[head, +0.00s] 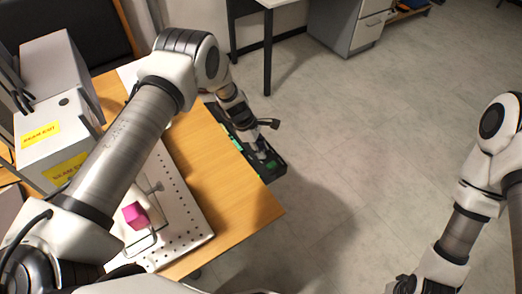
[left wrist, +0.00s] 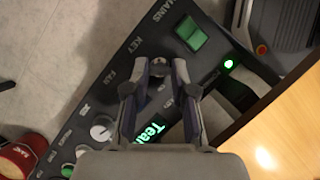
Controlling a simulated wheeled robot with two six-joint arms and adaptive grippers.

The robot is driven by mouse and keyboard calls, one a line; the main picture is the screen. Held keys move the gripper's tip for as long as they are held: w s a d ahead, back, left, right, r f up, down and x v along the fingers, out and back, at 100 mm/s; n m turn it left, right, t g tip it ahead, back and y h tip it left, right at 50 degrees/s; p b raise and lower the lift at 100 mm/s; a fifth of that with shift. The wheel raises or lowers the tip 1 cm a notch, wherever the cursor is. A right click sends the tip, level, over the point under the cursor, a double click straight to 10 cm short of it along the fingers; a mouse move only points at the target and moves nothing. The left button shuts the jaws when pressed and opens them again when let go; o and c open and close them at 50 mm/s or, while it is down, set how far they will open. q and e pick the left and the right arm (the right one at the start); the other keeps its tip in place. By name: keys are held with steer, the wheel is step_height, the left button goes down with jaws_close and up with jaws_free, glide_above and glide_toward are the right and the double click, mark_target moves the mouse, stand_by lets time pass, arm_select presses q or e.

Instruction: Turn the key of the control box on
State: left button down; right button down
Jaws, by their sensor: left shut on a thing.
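The black control box (head: 274,172) sits along the right edge of the wooden table in the head view. In the left wrist view its panel (left wrist: 110,72) shows MAINS and KEY labels, a lit green switch (left wrist: 191,34), a green light (left wrist: 228,64), a pale knob (left wrist: 101,129) and a green lit display. My left gripper (head: 259,149) is at the panel; its fingers (left wrist: 160,72) are closed in near the KEY label. The key is mostly hidden between them, so its angle cannot be told. My right gripper (head: 402,285) is only partly visible at the bottom edge, away from the box.
A white perforated plate (head: 185,215) with a magenta block (head: 135,215) lies on the table (head: 235,190), left of the box. A grey machine with yellow labels (head: 60,140) stands at far left. Open floor (head: 370,160) lies right of the table.

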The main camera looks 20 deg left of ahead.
arm_select(q)
steer(key=m+b, duration=0.1)
steer(key=b, duration=0.1)
steer(key=m+g+b, duration=0.1)
steer(key=m, duration=0.1)
steer(key=m+g+b, duration=0.1)
steer(key=m+b, duration=0.1)
steer(key=shift+w+f+b, duration=0.15)
steer(key=shift+f+b, duration=0.2)
steer(key=m+g+y+b, duration=0.1)
steer(key=m+b, duration=0.2)
steer(key=shift+w+d+r+m, duration=0.1)
steer(key=shift+m, duration=0.2)
steer(key=m+g+y+b, duration=0.1)
steer(key=m+b, duration=0.1)
steer(key=m, duration=0.1)
steer(key=shift+w+d+m, duration=0.1)
steer(key=shift+m, duration=0.2)
steer(key=m+y, duration=0.1)
steer(key=m, duration=0.1)
steer(key=m+b, duration=0.1)
steer(key=m, duration=0.1)
steer(key=shift+d+r+m+g+y, duration=0.15)
steer(key=shift+r+m+g+y, duration=0.05)
steer(key=shift+m+g+y, duration=0.2)
steer(key=c, duration=1)
jaws_free()
steer(key=shift+o, duration=0.2)
steer(key=shift+r, duration=0.1)
